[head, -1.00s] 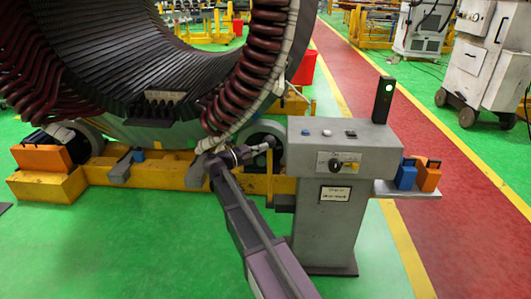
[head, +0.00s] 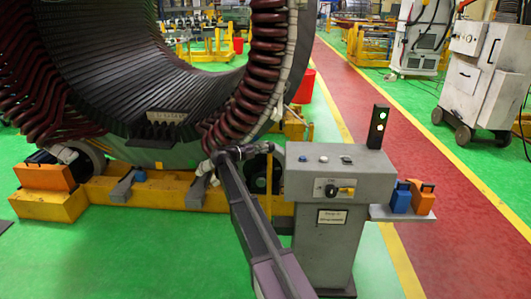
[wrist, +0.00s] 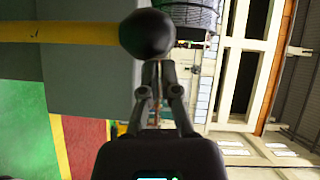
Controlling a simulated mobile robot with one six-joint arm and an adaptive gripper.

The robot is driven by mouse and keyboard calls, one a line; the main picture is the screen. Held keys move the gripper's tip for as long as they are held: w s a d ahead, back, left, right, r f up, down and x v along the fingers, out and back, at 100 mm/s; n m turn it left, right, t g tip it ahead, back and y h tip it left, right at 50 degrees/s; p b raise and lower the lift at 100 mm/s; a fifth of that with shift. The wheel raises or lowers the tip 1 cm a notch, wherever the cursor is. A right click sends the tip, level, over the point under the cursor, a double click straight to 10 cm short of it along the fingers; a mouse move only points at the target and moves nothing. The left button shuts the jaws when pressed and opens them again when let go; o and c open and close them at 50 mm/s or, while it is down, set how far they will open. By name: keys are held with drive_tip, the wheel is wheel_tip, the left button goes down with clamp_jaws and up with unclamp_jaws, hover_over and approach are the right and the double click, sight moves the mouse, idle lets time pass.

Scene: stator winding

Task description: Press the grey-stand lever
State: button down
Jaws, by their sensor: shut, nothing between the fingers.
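The grey stand (head: 325,235) is a pillar with a control box on top, right of centre in the head view. In the wrist view the lever is a yellow rod (wrist: 65,32) with a black ball knob (wrist: 147,36). A grey surface lies behind the rod. In the head view my gripper (head: 268,148) is at the left side of the stand's box, and the knob is hard to make out there. My gripper, also in the wrist view (wrist: 153,65), is shut and empty, its tips at the knob's edge. I cannot tell whether they touch.
A large stator with dark red coils (head: 262,75) sits on a yellow cradle (head: 105,188) close left of my arm. A signal post (head: 378,127) rises from the stand. Blue and orange blocks (head: 420,198) sit on its right shelf. Green floor in front is clear.

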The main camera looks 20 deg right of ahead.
drive_tip(key=shift+w+d+r, duration=0.35)
drive_tip(key=shift+w, duration=0.4)
drive_tip(key=shift+r, duration=0.1)
drive_tip(key=s+a+p, duration=0.1)
drive_tip(key=s+a, duration=0.2)
drive_tip(key=a, duration=0.3)
drive_tip(key=s+a+r+p, duration=0.1)
drive_tip(key=s+a, duration=0.2)
drive_tip(key=a, duration=0.3)
drive_tip(key=shift+s+a+r, duration=0.3)
drive_tip(key=shift+a, duration=0.05)
